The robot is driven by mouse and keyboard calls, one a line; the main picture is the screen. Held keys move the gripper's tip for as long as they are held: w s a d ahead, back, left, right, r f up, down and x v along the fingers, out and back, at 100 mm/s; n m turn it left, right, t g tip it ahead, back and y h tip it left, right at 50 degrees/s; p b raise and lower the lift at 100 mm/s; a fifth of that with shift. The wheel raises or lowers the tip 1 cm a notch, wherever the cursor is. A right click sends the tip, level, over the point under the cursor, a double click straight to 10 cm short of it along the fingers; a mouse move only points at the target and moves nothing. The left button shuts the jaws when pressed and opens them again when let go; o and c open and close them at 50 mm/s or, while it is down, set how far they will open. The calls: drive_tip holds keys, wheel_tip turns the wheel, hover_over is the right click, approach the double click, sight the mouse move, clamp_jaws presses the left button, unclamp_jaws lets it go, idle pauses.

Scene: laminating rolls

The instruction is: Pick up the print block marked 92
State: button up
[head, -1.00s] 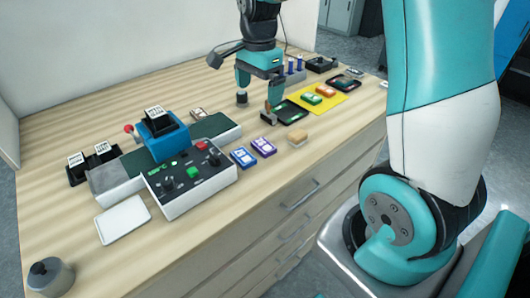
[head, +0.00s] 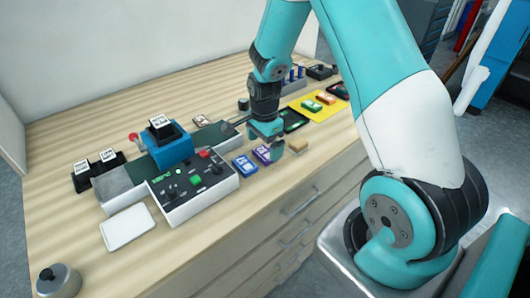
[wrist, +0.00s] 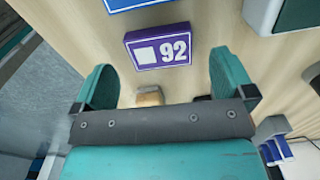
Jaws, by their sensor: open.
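The print block marked 92 (wrist: 158,48) is purple with a white square and white digits. It lies flat on the wooden table, ahead of my fingertips and between their lines in the wrist view. In the head view the purple block (head: 261,155) is partly covered by my gripper (head: 268,143), which points down over it. In the wrist view my gripper (wrist: 160,62) is open with nothing between its fingers. The height of the fingertips above the block is hard to tell.
A blue block (head: 244,165) lies just left of the purple one, beside the control box (head: 194,186). A tan wooden-looking piece (head: 298,146) lies to the right. Behind are a black tray (head: 294,119) and a yellow mat (head: 326,113) with coloured blocks.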

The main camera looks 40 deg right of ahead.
sight(265, 153)
drive_tip(key=shift+f, duration=1.5)
drive_tip(key=c, duration=1)
drive_tip(key=shift+r, duration=0.1)
